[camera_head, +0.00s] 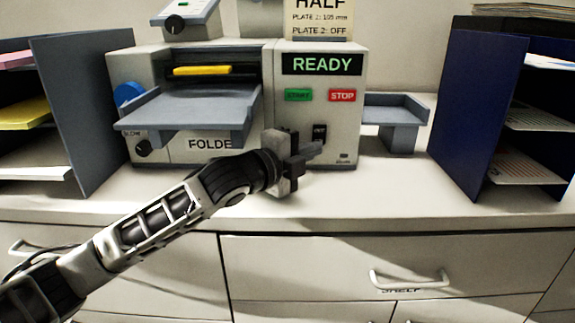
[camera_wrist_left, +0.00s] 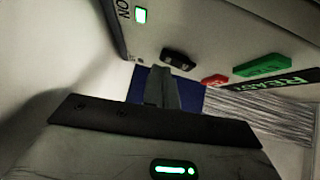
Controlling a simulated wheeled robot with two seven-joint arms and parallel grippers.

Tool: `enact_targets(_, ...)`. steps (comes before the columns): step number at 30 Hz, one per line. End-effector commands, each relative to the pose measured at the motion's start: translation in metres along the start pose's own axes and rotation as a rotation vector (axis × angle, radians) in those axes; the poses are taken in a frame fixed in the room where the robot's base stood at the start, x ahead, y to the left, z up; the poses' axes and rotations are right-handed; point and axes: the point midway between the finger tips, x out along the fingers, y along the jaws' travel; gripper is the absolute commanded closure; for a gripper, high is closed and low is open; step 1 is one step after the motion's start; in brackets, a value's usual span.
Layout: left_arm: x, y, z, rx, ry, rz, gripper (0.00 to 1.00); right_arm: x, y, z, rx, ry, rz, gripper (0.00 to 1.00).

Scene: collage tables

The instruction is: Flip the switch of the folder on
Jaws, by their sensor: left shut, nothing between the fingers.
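The folder (camera_head: 255,100) is a grey machine with a feed tray, standing on the counter. Its black rocker switch (camera_head: 319,132) is on the front panel, below the green START and red STOP buttons. The switch also shows in the left wrist view (camera_wrist_left: 180,61), just beyond my fingertips. The folder's display (camera_head: 321,64) reads READY in green. A small lamp (camera_wrist_left: 140,15) near the letters ON glows green. My left gripper (camera_head: 314,150) is shut and empty, just below the switch; I cannot tell whether it touches. My right gripper is not in view.
A grey paper rack (camera_head: 85,95) stands at the left and a dark blue rack (camera_head: 475,100) at the right, both holding paper. A small side tray (camera_head: 395,110) juts from the folder's right. The counter front (camera_head: 400,190) is clear.

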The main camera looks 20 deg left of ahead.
Motion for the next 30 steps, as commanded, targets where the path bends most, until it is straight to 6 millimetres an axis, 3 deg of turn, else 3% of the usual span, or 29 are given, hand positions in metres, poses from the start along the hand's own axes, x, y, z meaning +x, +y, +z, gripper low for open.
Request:
enact_targets(4, -0.008, 0.004, -0.026, -0.001, 0.020, -0.001, 1.00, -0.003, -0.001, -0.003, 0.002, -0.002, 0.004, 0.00)
enact_targets(15, -0.088, 0.021, -0.023, 0.005, 0.017, 0.002, 1.00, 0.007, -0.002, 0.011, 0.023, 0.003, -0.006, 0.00)
enact_targets(21, -0.104, 0.021, -0.022, 0.002, 0.017, -0.001, 1.00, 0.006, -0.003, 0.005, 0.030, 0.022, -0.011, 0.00)
enact_targets(30, -0.107, 0.019, -0.023, 0.002, 0.018, -0.003, 1.00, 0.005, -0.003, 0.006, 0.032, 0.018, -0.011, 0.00)
